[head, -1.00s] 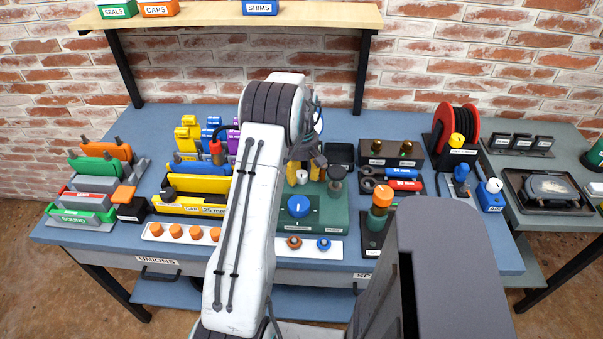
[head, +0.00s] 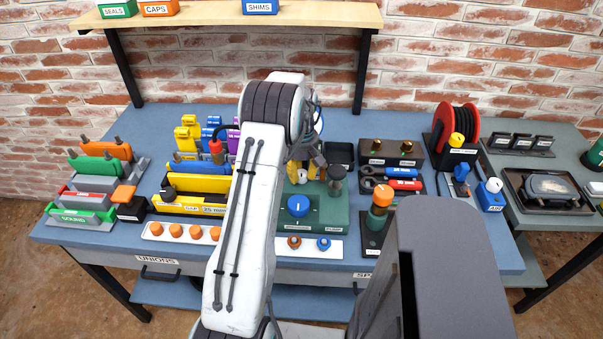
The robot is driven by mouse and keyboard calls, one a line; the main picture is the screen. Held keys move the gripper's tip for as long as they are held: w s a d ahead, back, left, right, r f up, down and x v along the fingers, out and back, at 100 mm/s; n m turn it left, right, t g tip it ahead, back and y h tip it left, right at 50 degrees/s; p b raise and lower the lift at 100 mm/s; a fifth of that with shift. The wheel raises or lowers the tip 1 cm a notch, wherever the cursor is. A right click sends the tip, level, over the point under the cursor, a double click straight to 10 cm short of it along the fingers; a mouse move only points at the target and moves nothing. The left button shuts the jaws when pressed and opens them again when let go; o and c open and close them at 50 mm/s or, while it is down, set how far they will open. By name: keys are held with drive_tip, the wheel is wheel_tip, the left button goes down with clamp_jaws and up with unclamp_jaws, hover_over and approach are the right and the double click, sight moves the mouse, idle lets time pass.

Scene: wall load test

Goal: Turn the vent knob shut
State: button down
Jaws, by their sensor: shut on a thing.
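My gripper (head: 304,169) reaches down over the green panel (head: 334,216) on the blue bench. Its yellow fingers are shut on a small pale knob (head: 302,176) at the back of this panel. The arm hides part of the grip and the panel's left side. A larger blue knob (head: 298,206) with a white mark stands in front of the gripper, apart from it. A dark round-topped part (head: 337,172) stands close to the right of the gripper. The panel labels are too small to read, so I cannot confirm which knob is named vent.
A strip with an orange and a blue knob (head: 323,244) lies in front of the panel. An orange-capped cylinder (head: 382,196) stands to the right. A black holder with brass parts (head: 391,153) stands behind right.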

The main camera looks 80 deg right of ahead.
sight(302, 173)
drive_tip(key=shift+f+m, duration=0.1)
drive_tip(key=shift+m, duration=0.4)
drive_tip(key=shift+a, duration=0.1)
drive_tip(key=c, duration=1.1)
unclamp_jaws()
wheel_tip(302, 173, up, 12)
